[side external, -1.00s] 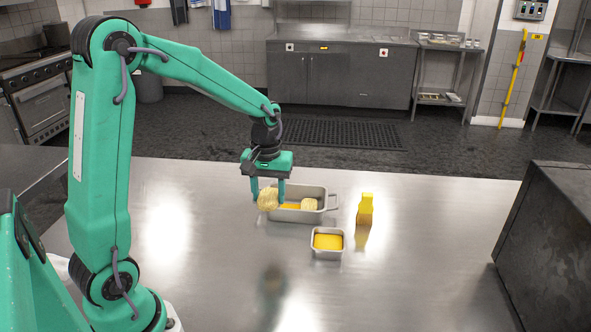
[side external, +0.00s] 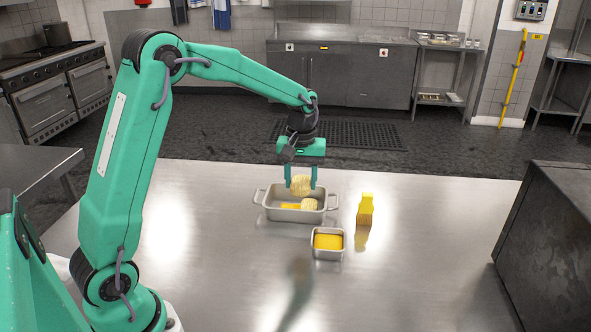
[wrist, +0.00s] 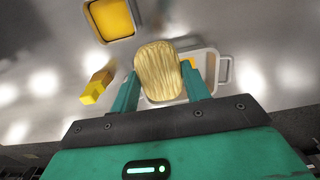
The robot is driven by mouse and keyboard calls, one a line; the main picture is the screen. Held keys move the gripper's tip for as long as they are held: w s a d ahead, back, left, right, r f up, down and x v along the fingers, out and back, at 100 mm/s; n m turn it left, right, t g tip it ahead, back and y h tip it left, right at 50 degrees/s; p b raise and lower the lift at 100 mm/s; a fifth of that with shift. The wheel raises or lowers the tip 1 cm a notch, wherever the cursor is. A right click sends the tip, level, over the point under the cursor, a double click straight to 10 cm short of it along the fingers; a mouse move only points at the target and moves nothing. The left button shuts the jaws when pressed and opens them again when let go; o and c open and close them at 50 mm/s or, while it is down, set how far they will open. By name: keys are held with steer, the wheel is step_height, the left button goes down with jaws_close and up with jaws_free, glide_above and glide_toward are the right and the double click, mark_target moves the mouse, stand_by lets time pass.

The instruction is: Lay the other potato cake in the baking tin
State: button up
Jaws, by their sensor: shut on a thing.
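My gripper (side external: 301,185) is shut on a pale yellow, ridged potato cake (side external: 300,184). In the wrist view the held potato cake (wrist: 158,70) sits between the two green fingers. It hangs above the grey metal baking tin (side external: 275,211), over its rear part. Another potato cake (side external: 309,204) lies inside the tin towards the right. A flat orange-yellow thing (side external: 290,206) shows in the tin to its left. In the wrist view the held potato cake hides much of the tin (wrist: 210,75).
A small metal dish with orange-yellow contents (side external: 328,242) stands in front of the tin. A yellow block-like object (side external: 365,210) stands right of the tin. A dark box (side external: 550,250) is at the table's right.

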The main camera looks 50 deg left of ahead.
steer(key=w+a+f, duration=0.1)
steer(key=a+f, duration=0.5)
steer(key=a, duration=0.4)
steer(key=shift+w+a+f, duration=0.15)
steer(key=shift+w+a, duration=0.1)
steer(key=shift+w, duration=0.15)
steer(key=shift+f, duration=2)
steer(key=shift+f, duration=0.6)
steer(key=o, duration=0.7)
steer(key=shift+o, duration=0.2)
steer(key=shift+r, duration=0.15)
